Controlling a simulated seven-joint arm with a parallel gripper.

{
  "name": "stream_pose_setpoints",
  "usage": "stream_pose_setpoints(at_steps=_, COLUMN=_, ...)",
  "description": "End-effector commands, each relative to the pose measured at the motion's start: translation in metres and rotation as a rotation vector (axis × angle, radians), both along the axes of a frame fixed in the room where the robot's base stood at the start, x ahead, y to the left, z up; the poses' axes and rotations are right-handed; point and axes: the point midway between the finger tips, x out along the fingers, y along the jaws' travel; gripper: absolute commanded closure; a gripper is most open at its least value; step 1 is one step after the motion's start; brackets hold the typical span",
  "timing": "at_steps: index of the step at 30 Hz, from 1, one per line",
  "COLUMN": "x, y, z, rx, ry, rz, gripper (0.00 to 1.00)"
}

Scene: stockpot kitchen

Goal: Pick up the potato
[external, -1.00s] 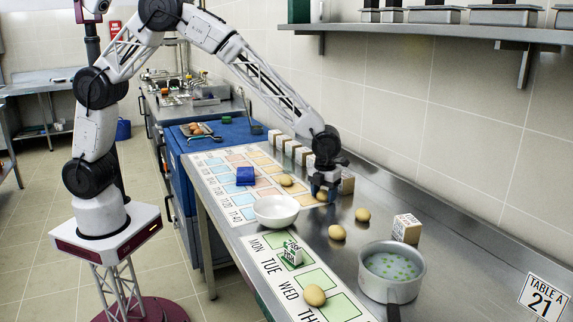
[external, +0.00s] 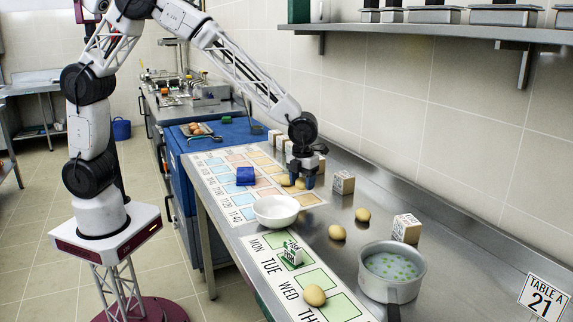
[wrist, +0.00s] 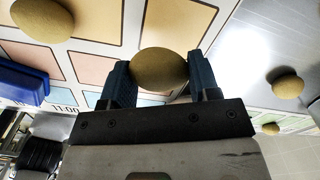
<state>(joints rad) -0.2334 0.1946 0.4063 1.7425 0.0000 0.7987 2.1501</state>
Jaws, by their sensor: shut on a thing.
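My gripper (external: 302,178) is over the far part of the printed chart on the steel counter, pointing down. It is shut on a tan potato, which sits between the blue fingers in the wrist view (wrist: 158,66) and is partly hidden behind them in the external view. I cannot tell whether this potato touches the chart. Another potato (external: 285,181) lies on the chart just left of my gripper and also shows in the wrist view (wrist: 42,18). Two potatoes (external: 363,214) (external: 337,232) lie on bare steel, and one (external: 314,295) on the green-squared chart.
A white bowl (external: 276,211) stands in front of my gripper, with a blue block (external: 245,176) to the left. A pot (external: 392,275) of liquid with green bits is at the front right. Labelled boxes (external: 343,182) (external: 407,228) stand towards the wall. A shelf (external: 450,32) hangs above.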

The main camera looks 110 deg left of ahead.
Motion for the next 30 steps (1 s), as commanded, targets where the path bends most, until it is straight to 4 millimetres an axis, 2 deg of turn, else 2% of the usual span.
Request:
stream_pose_setpoints(at_steps=9, x=-0.048, y=-0.011, z=0.005, rx=0.000, ry=0.000, rz=0.000, gripper=0.68)
stream_pose_setpoints(at_steps=15, x=-0.069, y=-0.016, z=0.007, rx=0.000, ry=0.000, rz=0.000, gripper=0.68)
stream_pose_setpoints(at_steps=21, x=-0.082, y=-0.019, z=0.008, rx=0.000, ry=0.000, rz=0.000, gripper=0.68)
stream_pose_setpoints(at_steps=30, x=-0.086, y=-0.020, z=0.008, rx=0.000, ry=-0.001, rz=0.000, gripper=0.68)
